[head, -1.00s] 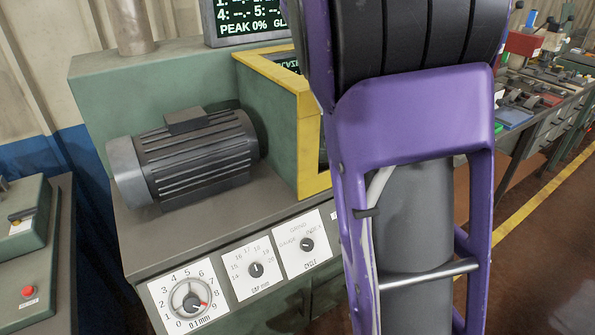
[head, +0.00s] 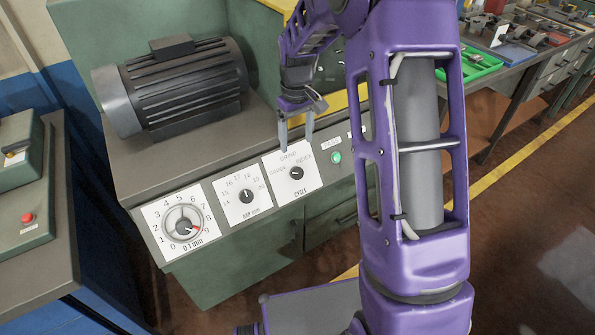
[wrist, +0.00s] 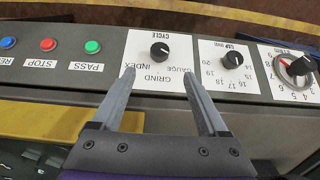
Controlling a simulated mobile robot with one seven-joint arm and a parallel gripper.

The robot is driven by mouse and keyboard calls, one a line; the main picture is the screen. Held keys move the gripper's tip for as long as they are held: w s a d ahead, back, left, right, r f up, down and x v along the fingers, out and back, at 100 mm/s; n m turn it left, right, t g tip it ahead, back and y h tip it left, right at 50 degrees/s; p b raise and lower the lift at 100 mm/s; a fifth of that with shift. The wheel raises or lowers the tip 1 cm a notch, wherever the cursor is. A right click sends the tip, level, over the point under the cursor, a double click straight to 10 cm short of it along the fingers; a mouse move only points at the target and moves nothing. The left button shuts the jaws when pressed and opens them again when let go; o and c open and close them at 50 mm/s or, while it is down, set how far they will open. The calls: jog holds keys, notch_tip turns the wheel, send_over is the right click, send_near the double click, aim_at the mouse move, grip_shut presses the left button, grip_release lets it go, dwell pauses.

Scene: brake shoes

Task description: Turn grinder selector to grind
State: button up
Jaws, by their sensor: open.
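The grinder selector is a black knob (head: 296,172) on a white CYCLE plate (head: 312,182) marked GAUGE, GRIND and INDEX. In the wrist view the knob (wrist: 160,49) appears upside down, with its small white mark seemingly toward the GAUGE side; the mark is too small to be sure. My gripper (head: 296,147) is open and empty, just above the plate's upper edge in the head view. In the wrist view its fingertips (wrist: 158,73) lie either side of the GRIND label, short of the knob and apart from it.
A green button (head: 336,157) is just right. The wrist view shows a red STOP button (wrist: 47,45). A grey motor (head: 175,85) lies on the bench behind.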

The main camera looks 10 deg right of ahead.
aim_at(297, 169)
notch_tip(297, 169, down, 12)
jog(key=shift+r+b, duration=0.2)
jog(key=shift+b, duration=0.5)
jog(key=shift+c, duration=0.4)
grip_shut()
